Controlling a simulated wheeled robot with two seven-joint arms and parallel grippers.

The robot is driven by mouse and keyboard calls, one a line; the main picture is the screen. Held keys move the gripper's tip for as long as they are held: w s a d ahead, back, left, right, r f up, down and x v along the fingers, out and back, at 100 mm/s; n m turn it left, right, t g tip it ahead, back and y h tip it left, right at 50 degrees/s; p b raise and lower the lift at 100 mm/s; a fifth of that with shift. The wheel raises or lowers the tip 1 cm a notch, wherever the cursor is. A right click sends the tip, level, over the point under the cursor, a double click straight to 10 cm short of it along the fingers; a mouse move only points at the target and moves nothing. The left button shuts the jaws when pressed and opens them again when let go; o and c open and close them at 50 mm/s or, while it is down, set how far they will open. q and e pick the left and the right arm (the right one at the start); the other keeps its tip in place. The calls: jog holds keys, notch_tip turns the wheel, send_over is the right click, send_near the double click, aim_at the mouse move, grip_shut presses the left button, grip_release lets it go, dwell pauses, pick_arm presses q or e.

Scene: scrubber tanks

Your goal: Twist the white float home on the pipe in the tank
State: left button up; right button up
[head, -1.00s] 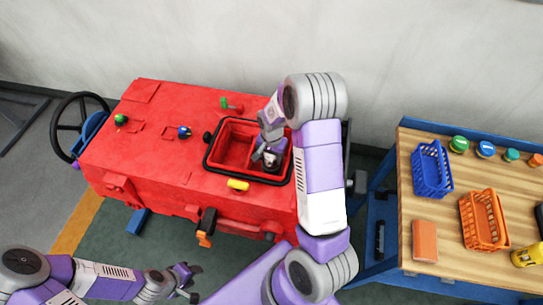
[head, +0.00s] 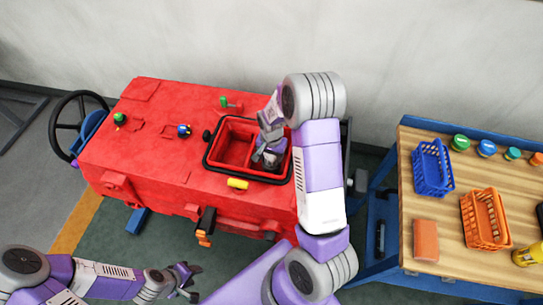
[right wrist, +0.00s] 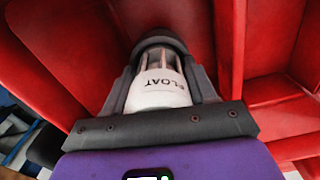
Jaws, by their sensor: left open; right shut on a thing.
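The white float (right wrist: 158,90) shows in the right wrist view, with the word FLOAT on its side and a caged part beyond it. My right gripper (right wrist: 160,75) is shut on it, with one finger on each side. The pipe is hidden from both views. My left gripper (head: 188,282) is open and empty, low in front of the red machine.
A wooden-topped bench (head: 450,215) with blue (head: 432,168) and orange (head: 485,220) baskets stands to the right.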

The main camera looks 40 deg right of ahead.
jog(key=shift+w+d+r, duration=0.1)
jog(key=shift+w+r, duration=0.05)
jog(key=shift+r, duration=0.05)
jog(key=o, duration=1.4)
jog(key=shift+f, duration=0.1)
jog(key=shift+s, duration=0.25)
jog(key=shift+r+p, duration=1.85)
jog(key=shift+r, duration=0.45)
